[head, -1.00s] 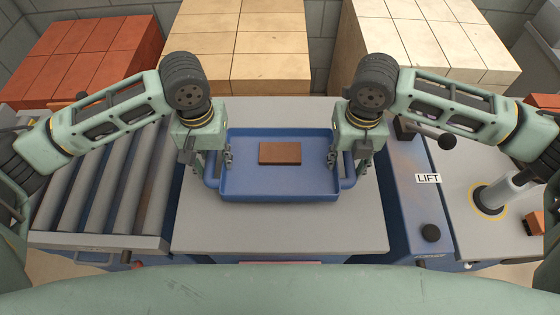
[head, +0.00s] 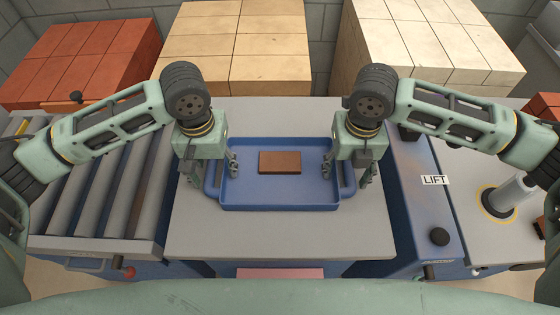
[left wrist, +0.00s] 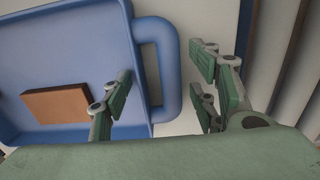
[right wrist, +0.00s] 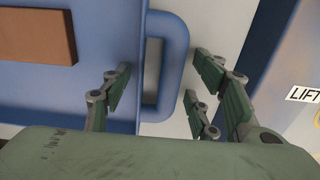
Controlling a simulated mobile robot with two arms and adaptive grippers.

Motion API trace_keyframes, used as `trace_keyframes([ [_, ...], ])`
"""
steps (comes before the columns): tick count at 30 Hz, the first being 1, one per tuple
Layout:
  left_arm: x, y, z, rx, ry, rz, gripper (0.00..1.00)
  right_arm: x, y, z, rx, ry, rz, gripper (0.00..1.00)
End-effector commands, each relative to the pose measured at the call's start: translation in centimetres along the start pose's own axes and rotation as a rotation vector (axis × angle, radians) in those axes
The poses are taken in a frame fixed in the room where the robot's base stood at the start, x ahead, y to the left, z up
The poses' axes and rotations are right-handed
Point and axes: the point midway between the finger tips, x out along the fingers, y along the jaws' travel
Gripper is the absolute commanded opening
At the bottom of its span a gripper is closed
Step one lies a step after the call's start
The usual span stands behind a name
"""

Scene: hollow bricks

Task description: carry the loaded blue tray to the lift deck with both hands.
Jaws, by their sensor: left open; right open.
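The blue tray (head: 280,206) sits on a grey table (head: 290,235) with one brown brick (head: 280,162) in it. My left gripper (head: 210,174) is open at the tray's left handle; in the left wrist view its fingers (left wrist: 163,78) are on either side of the blue handle (left wrist: 172,62). My right gripper (head: 348,174) is open at the right handle; in the right wrist view its fingers (right wrist: 160,85) are on either side of that handle (right wrist: 180,50). Whether any finger touches a handle cannot be told. The lift deck (head: 465,175) is at right, beside a LIFT label (head: 435,180).
A roller conveyor (head: 105,200) is left of the table. Stacks of red (head: 80,55), tan (head: 235,50) and cream blocks (head: 430,45) stand behind. A post (head: 510,195) stands on the lift side, and a dark knob (head: 439,236) is on the blue strip.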

Motion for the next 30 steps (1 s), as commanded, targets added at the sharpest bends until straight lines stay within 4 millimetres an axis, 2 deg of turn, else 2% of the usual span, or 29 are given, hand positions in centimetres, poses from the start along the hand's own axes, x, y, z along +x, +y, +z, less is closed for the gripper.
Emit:
trace_keyframes([
  [5, -0.2, 0.0, 0.0, 0.0, 0.0, 0.0, 0.55, 0.0, 0.0, 0.0, 0.001, 0.0, 0.0, 0.55],
  [8, -1.2, 0.0, -0.1, 0.0, 0.002, 0.001, 0.55, 0.0, 0.0, 0.0, 0.001, 0.0, 0.0, 0.55],
  [21, -9.9, 0.1, -0.1, 0.001, 0.004, 0.001, 0.55, 0.0, 0.0, 0.0, 0.001, 0.0, 0.0, 0.55],
  [25, -11.3, 0.0, -0.1, 0.0, 0.002, 0.001, 0.55, 0.0, 0.0, 0.0, 0.001, 0.0, 0.0, 0.55],
  [30, -12.0, 0.0, 0.0, 0.0, -0.001, 0.0, 0.55, -0.8, 0.0, 0.1, 0.001, -0.003, 0.001, 0.55],
])
